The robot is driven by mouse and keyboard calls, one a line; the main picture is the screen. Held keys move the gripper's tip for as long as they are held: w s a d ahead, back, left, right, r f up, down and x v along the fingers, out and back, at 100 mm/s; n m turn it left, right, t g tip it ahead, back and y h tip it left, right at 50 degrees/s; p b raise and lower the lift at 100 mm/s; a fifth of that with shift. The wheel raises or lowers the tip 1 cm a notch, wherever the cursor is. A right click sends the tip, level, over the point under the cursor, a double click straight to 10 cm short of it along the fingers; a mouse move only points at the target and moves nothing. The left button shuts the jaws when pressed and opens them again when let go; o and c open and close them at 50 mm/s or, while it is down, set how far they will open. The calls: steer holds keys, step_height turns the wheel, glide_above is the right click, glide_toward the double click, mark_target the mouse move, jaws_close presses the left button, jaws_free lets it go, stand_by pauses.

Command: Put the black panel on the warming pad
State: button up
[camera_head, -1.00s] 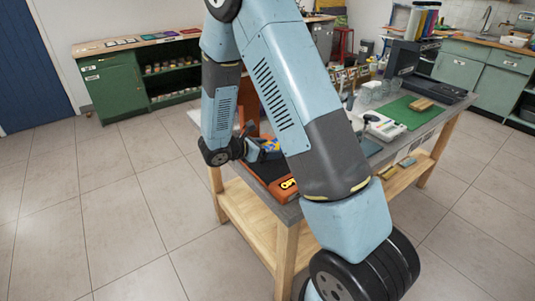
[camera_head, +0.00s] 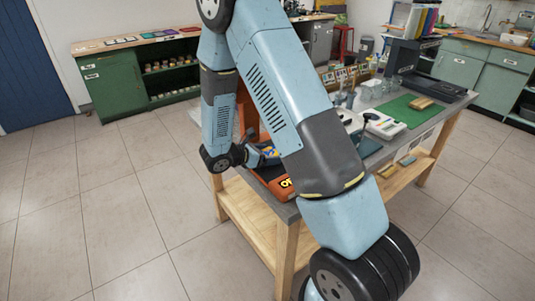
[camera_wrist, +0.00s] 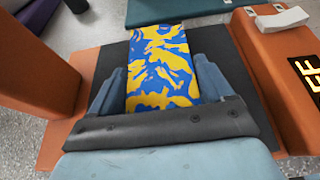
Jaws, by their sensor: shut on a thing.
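My gripper (camera_wrist: 162,66) is shut on a flat panel with a blue-and-yellow blotched pattern (camera_wrist: 160,52); its two blue fingers stand at the panel's left and right sides. The patterned panel also shows small in the head view (camera_head: 270,153), at the end of my gripper (camera_head: 262,155). Below it is a flat black surface (camera_wrist: 100,62) on an orange base (camera_wrist: 52,142) with lit letters, partly cut off. I cannot tell whether this black surface is the warming pad or the black panel. Whether the patterned panel touches it is unclear.
An orange upright (camera_wrist: 35,62) stands close on the left of my gripper. An orange block with lit letters (camera_wrist: 282,75) is on the right. The table also holds a green mat (camera_head: 403,111), a white device (camera_head: 385,125) and jars. My arm hides part of the table.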

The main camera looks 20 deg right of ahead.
steer(key=o, duration=1.1)
steer(key=shift+r, duration=0.1)
steer(key=shift+r, duration=0.25)
steer(key=r+v, duration=0.1)
steer(key=v, duration=1.1)
steer(key=s+d+r+m+g+y, duration=0.45)
steer(key=s+d+r+m, duration=0.6)
steer(key=r, duration=0.35)
steer(key=s+r+m+t+y, duration=0.6)
steer(key=s+r+m+y, duration=0.2)
steer(key=s+r+m, duration=0.3)
steer(key=shift+s+r, duration=0.2)
steer(key=shift+s, duration=1.5)
